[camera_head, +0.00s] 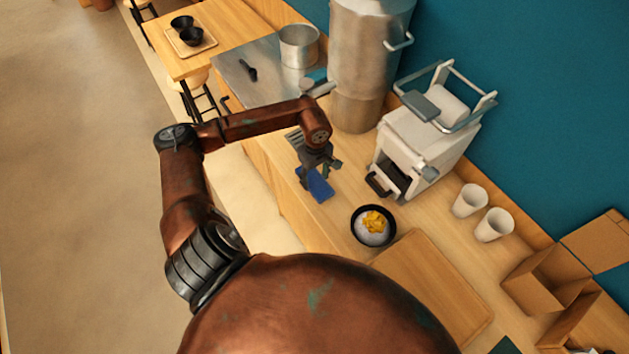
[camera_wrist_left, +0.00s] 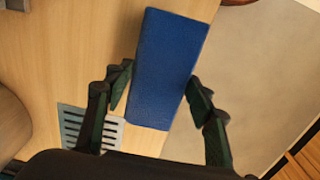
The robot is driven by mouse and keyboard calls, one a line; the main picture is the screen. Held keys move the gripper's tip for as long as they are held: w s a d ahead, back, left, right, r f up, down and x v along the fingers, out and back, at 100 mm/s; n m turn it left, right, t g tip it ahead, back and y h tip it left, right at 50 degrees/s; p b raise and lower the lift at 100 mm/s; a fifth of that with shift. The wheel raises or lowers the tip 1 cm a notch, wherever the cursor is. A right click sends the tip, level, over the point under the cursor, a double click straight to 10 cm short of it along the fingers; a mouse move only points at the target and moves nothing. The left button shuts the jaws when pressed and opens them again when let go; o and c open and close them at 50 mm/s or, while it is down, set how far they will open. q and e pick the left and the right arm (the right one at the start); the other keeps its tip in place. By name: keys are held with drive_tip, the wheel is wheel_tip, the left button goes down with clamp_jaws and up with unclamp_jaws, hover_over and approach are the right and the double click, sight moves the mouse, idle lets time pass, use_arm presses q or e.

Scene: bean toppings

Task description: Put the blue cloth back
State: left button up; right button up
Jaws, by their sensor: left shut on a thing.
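The blue cloth (camera_head: 319,186) is a small flat blue rectangle at the counter's front part, below my left gripper (camera_head: 312,168) in the head view. In the left wrist view the cloth (camera_wrist_left: 170,65) lies between the two dark fingers of my left gripper (camera_wrist_left: 159,80), which is shut on it. Its far end reaches up past the fingertips. I cannot tell whether the cloth touches the counter or hangs just above it. My right gripper is not in view.
A white machine (camera_head: 415,150) and a tall metal boiler (camera_head: 367,60) stand behind. A dark bowl (camera_head: 357,236) with white and yellow food is nearby, beside a wooden board (camera_head: 440,305). Two white cups (camera_head: 494,225) stand right. A slotted metal grate (camera_wrist_left: 72,120) lies beside the cloth.

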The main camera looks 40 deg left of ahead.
sight(315, 178)
use_arm(q)
drive_tip(key=shift+w+a+f, duration=0.2)
drive_tip(key=shift+f, duration=0.2)
wheel_tip(315, 178, down, 3)
drive_tip(key=shift+a+f+p, duration=0.1)
drive_tip(key=shift+f+p, duration=0.05)
drive_tip(key=shift+p, duration=0.3)
drive_tip(key=shift+f, duration=0.1)
drive_tip(key=o, duration=1.1)
wheel_tip(315, 178, up, 12)
drive_tip(key=shift+r+b, duration=0.15)
drive_tip(key=shift+b, duration=0.6)
